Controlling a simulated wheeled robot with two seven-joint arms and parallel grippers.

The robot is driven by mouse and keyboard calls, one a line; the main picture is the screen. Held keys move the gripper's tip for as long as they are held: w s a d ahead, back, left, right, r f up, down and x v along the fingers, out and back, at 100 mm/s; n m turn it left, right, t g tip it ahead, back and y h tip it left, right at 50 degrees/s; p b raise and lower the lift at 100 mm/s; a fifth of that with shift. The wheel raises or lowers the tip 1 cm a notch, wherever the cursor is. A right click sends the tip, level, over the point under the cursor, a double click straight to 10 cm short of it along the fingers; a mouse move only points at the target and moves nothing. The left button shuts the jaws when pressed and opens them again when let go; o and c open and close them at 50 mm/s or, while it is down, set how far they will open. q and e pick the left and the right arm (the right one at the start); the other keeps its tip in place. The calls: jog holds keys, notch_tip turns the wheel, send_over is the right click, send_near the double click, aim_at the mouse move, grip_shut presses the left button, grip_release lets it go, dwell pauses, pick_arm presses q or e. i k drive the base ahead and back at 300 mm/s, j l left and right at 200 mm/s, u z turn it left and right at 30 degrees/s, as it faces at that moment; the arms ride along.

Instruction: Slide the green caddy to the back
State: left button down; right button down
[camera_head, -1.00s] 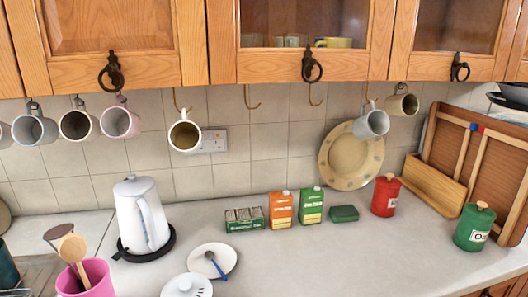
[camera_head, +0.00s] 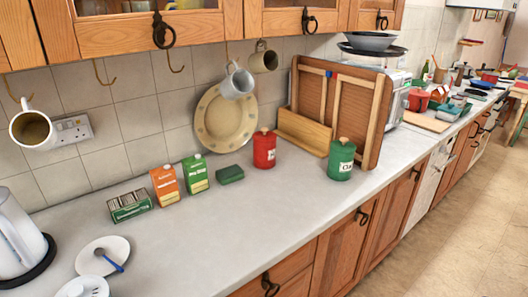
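The green caddy (camera_head: 341,165) is a round green canister with a pale label and a wooden knob on its lid. It stands upright on the grey worktop (camera_head: 235,220), near the right-hand wooden board and some way in from the front edge. A similar red canister (camera_head: 264,150) stands to its left and farther back, near the wall. Neither of my grippers shows in the head view.
Behind the caddy are a wooden box (camera_head: 303,131) and framed wooden boards (camera_head: 357,115). A small dark green block (camera_head: 230,174), an orange carton (camera_head: 165,186), a green carton (camera_head: 195,174) and a tea box (camera_head: 129,206) stand left. Worktop in front is clear.

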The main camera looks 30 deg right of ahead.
aim_at(340, 164)
jog(key=z, duration=1.6)
